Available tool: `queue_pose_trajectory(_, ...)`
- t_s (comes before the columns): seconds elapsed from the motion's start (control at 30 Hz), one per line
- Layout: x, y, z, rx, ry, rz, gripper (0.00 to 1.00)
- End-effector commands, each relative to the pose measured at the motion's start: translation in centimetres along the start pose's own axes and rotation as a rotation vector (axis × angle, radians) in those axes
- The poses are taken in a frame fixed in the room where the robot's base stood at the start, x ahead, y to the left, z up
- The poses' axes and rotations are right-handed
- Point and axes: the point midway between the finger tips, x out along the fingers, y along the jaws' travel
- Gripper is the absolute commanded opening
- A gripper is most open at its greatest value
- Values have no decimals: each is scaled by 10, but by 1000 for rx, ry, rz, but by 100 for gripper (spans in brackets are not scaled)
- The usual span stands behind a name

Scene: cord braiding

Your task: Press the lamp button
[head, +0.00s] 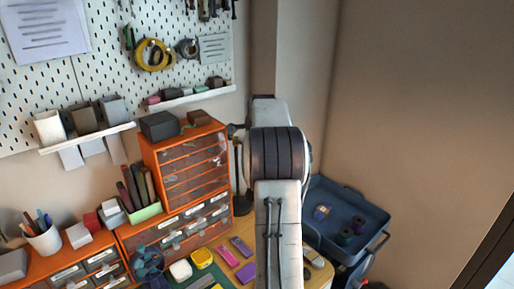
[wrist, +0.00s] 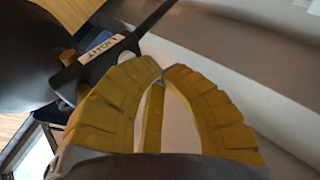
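A dark bar with a white label that seems to read "LIGHT" (wrist: 103,49) crosses the upper left of the wrist view. A small round white button (wrist: 126,57) sits on it beside the label. My gripper (wrist: 162,74) has ribbed yellow fingers whose tips come together, with nothing held between them. The tips are just right of and below the button in the picture; I cannot tell whether they touch it. In the head view a thin black lamp stand (head: 239,178) shows left of my arm. The lamp's upper part and my gripper are hidden behind my arm there.
An orange drawer cabinet (head: 157,150) stands left of the lamp stand, below a white pegboard (head: 110,65). A blue tray (head: 368,213) with several dark spools is at the right. Pale walls stand close behind. The wooden tabletop holds small coloured items.

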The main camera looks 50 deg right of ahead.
Motion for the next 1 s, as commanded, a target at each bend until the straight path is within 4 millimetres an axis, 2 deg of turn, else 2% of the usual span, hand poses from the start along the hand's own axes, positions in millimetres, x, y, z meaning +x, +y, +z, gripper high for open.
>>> queue_pose_trajectory(1.0, 6, 6, 2, 0, 0, 0, 0)
